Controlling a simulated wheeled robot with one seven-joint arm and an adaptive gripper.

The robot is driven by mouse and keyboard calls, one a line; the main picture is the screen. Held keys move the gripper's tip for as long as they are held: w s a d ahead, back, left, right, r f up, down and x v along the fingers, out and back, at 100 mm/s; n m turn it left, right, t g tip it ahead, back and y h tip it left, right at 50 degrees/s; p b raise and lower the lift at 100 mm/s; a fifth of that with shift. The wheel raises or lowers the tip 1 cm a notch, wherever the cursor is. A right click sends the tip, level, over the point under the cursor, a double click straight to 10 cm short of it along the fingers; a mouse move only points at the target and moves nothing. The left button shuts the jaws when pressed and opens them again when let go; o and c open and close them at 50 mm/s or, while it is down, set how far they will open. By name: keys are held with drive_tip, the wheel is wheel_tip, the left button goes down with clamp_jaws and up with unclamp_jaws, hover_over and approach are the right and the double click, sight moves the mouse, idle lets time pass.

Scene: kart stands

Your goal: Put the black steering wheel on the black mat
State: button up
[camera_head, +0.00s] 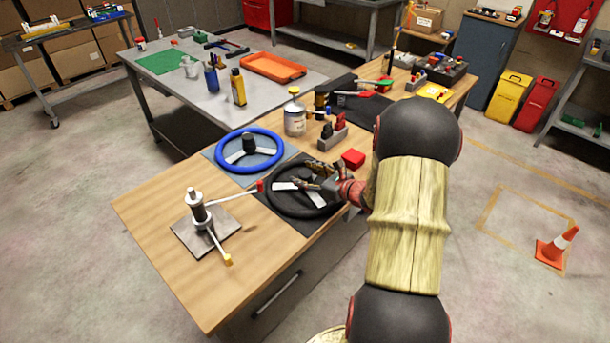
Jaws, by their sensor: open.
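The black steering wheel (290,207) lies on the black mat (284,224) on the wooden workbench. It has a dark rim and pale metal spokes. The mat shows around the wheel's edge. My gripper (312,180) is over the right part of the wheel, close to its hub, and is open. My gripper and wrist hide part of the wheel's right side. I cannot tell whether the fingers touch the wheel.
A blue steering wheel (232,144) lies on a grey mat beside the black one. A metal stand with arms (201,216) is at front left. A red block (353,158), a tool holder (332,137) and a silver can (295,117) stand behind.

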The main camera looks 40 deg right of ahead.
drive_tip(key=shift+s+r, duration=0.1)
drive_tip(key=shift+r, duration=0.1)
drive_tip(key=p+v, duration=0.3)
drive_tip(key=v, duration=0.8)
drive_tip(key=shift+s+d, duration=0.1)
drive_tip(key=shift+s+r, duration=0.1)
drive_tip(key=shift+r, duration=0.05)
drive_tip(key=a+r+n+g+y, duration=0.35)
drive_tip(key=a+n, duration=0.45)
drive_tip(key=a, duration=0.5)
drive_tip(key=a+r+n+g+y, duration=0.4)
drive_tip(key=a+n, duration=0.4)
drive_tip(key=a, duration=0.6)
drive_tip(key=s+a+r+n+h, duration=0.3)
drive_tip(key=s+n, duration=0.3)
drive_tip(key=n, duration=0.3)
drive_tip(key=s+a+r+n+g+h, duration=0.1)
drive_tip(key=s+a+r+n+h, duration=0.2)
drive_tip(key=n, duration=0.7)
drive_tip(key=s+r+h, duration=0.2)
drive_tip(key=s+r, duration=0.1)
drive_tip(key=shift+s+a+r, duration=0.3)
drive_tip(key=shift+a, duration=0.05)
